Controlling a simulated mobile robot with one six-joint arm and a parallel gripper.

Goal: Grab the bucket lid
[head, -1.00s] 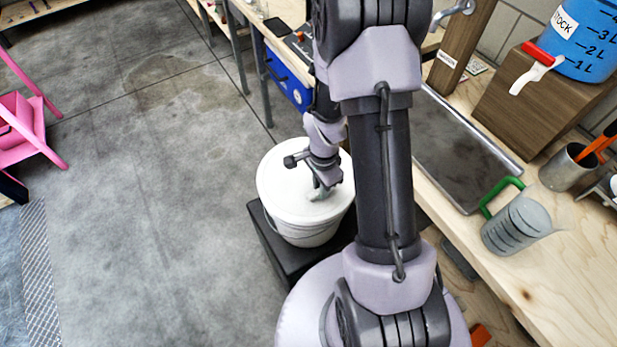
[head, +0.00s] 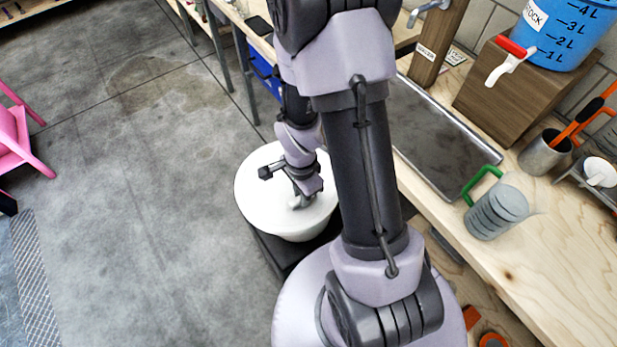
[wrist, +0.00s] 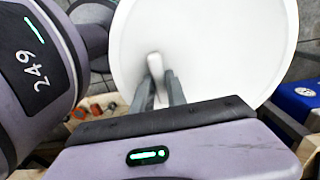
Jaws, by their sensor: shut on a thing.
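The round white bucket lid (head: 262,210) has a small upright handle in its middle. In the wrist view the lid (wrist: 215,45) fills the upper middle, with its handle between the two fingers. My gripper (head: 300,202) is shut on this handle from above; it also shows in the wrist view (wrist: 158,78). The white bucket (head: 300,236) shows only as a strip below the lid. The lid looks raised a little above it, though the gap itself is hidden.
The bucket stands on a dark block (head: 275,250) on the concrete floor. At right, a wooden workbench (head: 530,285) holds a metal tray (head: 440,140), a green-handled measuring jug (head: 495,212) and a blue container (head: 565,35). A pink chair (head: 15,140) is at far left. The floor between is clear.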

